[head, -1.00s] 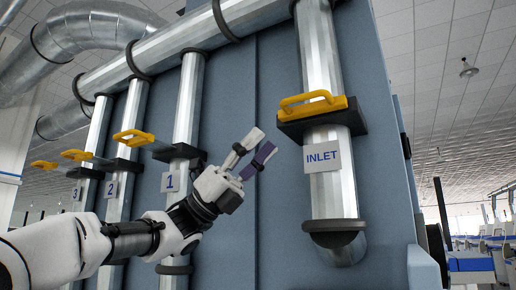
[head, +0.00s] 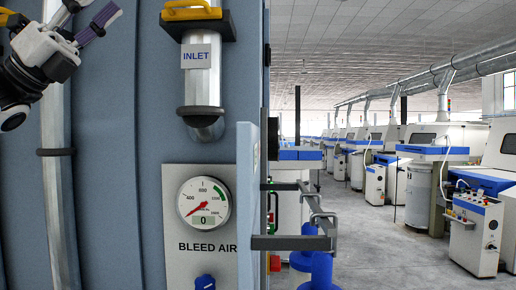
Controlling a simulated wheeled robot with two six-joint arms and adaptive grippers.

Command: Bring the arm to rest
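My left gripper (head: 92,13) is at the upper left of the head view, in front of the blue-grey cabinet (head: 105,150). One finger is pale and the other is purple. They stand apart with nothing between them, and the pale one is partly cut off by the top edge. The gripper is left of the INLET pipe (head: 198,75) and its yellow handle (head: 192,9), not touching them. Only the wrist end of my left arm shows. My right gripper is out of view.
Below the inlet is a BLEED AIR panel with a round gauge (head: 203,202) and a blue knob (head: 205,283). An open panel door (head: 248,205) stands to its right, with metal brackets (head: 300,241) beyond. Machines (head: 430,160) line the hall, with open floor between.

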